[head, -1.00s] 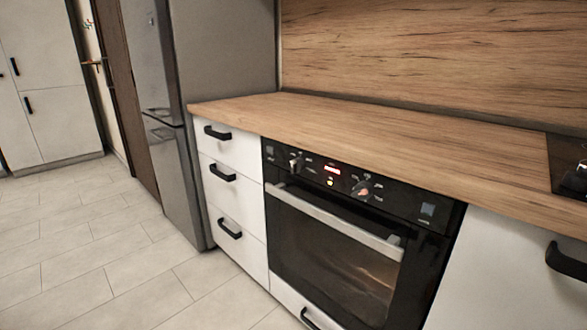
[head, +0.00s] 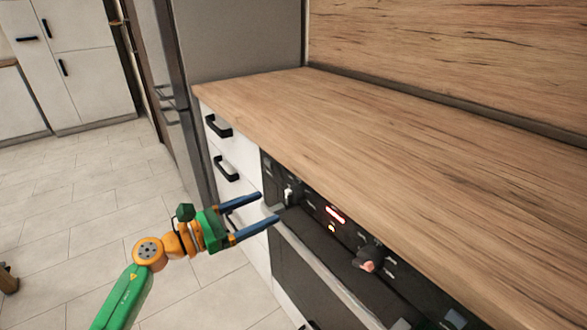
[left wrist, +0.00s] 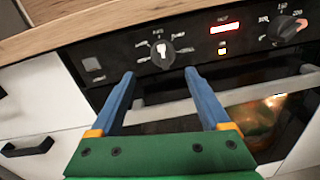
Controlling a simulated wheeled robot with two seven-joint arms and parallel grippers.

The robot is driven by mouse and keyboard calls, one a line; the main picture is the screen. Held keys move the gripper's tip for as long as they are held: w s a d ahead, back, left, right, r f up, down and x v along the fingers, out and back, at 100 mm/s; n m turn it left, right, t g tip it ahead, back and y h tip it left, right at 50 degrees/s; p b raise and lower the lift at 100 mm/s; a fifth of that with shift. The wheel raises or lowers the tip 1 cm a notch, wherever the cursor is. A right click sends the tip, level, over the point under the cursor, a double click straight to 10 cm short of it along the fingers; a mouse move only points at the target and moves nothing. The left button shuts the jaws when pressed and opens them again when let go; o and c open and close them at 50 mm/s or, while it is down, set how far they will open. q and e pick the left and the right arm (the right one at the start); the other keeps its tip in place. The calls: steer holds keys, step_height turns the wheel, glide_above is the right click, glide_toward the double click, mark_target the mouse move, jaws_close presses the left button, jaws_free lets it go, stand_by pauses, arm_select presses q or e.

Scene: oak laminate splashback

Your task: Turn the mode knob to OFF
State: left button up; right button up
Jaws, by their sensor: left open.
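The oven's black control panel (head: 318,212) has two knobs. The left one, with small mode markings around it, appears to be the mode knob (head: 288,196); in the left wrist view (left wrist: 163,54) it is a dark round knob with a pale grip bar. Its printed labels are too small to read. My left gripper (head: 267,208) is open and empty, its blue fingers pointing at the panel just in front of the mode knob. In the left wrist view the fingertips (left wrist: 160,74) lie on either side of and below the knob, apparently not touching it. My right gripper is out of view.
A second knob (head: 368,257) with numbers sits farther right, past the red display (head: 335,214). The oven door handle (left wrist: 215,105) runs below the panel. The wooden counter (head: 400,170) overhangs above.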

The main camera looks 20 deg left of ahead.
mark_target(286, 198)
arm_select(q)
steer(key=shift+m, duration=0.4)
steer(key=x, duration=0.4)
steer(key=r+x, duration=0.1)
steer(key=x, duration=0.1)
steer(key=shift+s+d+p, duration=0.2)
steer(key=shift+s+p, duration=0.05)
steer(key=shift+p, duration=0.15)
steer(key=shift+w+d+f, duration=0.15)
steer(key=shift+w, duration=0.05)
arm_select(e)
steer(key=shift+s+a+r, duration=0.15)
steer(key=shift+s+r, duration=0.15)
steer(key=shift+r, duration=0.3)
arm_select(q)
jaws_close()
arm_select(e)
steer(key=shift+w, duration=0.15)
